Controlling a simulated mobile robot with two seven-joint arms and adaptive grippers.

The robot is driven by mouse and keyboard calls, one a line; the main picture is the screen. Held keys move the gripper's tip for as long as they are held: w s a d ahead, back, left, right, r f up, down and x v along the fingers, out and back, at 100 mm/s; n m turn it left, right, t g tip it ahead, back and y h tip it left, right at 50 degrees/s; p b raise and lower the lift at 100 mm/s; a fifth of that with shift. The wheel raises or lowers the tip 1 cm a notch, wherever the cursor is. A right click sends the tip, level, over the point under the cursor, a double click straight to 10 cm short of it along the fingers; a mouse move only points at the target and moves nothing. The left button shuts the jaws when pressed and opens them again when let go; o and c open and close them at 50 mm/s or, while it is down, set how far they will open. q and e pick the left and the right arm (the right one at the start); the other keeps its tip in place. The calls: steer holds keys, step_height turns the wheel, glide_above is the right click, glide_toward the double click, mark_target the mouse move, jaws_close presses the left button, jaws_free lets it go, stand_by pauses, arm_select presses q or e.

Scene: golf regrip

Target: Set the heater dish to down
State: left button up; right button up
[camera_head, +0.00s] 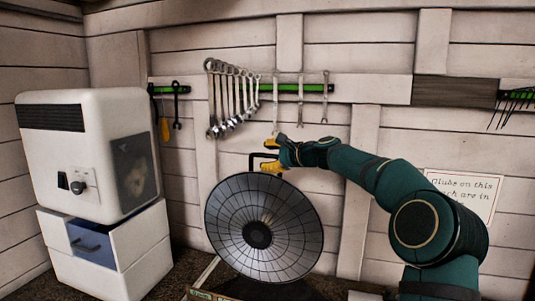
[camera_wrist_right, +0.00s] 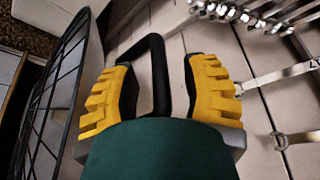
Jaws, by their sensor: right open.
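The heater dish (camera_head: 240,215) is a round, dark, ribbed bowl with a wire grille and a black hub, tilted to face forward and slightly up. A black loop handle (camera_head: 252,161) stands at its top. My right gripper (camera_head: 273,156) is at this handle, its yellow fingers apart. In the right wrist view the handle (camera_wrist_right: 159,75) lies between the two open fingers (camera_wrist_right: 160,90), with a gap visible on at least the left side; contact on the right is unclear. The dish's grille edge (camera_wrist_right: 55,95) shows at the left there. My left gripper is out of view.
A white cabinet unit (camera_head: 60,150) with a knob and a window stands at the left on a drawer base (camera_head: 120,245). Several wrenches (camera_head: 228,95) hang on the wall behind the dish. A sign (camera_head: 465,190) is on the wall at right.

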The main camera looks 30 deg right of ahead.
steer(key=shift+w+a, duration=0.1)
steer(key=shift+w, duration=0.2)
steer(key=shift+c, duration=0.4)
jaws_close()
steer(key=shift+s, duration=0.1)
